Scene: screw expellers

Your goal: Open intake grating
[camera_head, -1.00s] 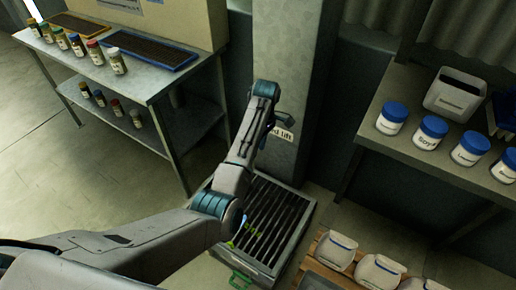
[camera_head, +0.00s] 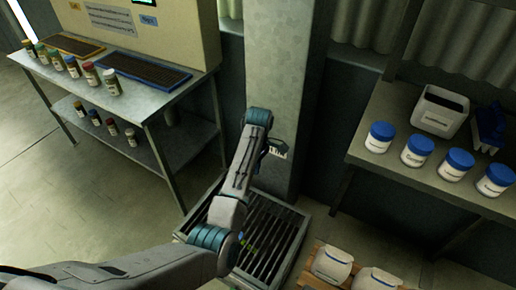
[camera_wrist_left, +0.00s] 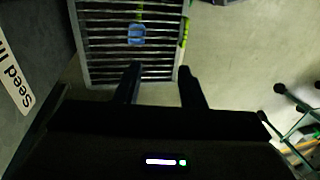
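The intake grating (camera_head: 290,228), dark parallel bars in a grey metal frame, lies low at the foot of the column. It also shows at the top of the left wrist view (camera_wrist_left: 108,45), with a blue piece (camera_wrist_left: 137,33) and a thin green strip (camera_wrist_left: 183,32) on it. My left arm crosses the head view and hides part of the grating. My left gripper (camera_wrist_left: 160,85) has its two dark fingers apart with nothing between them, over the near edge of the grating in the wrist view. My right gripper is not seen.
A grey column (camera_head: 285,80) with a white label stands behind the grating. A metal table (camera_head: 165,93) with jars and trays is left. A shelf (camera_head: 360,152) with blue-lidded jars is right. White sacks (camera_head: 333,263) sit on a pallet at the lower right.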

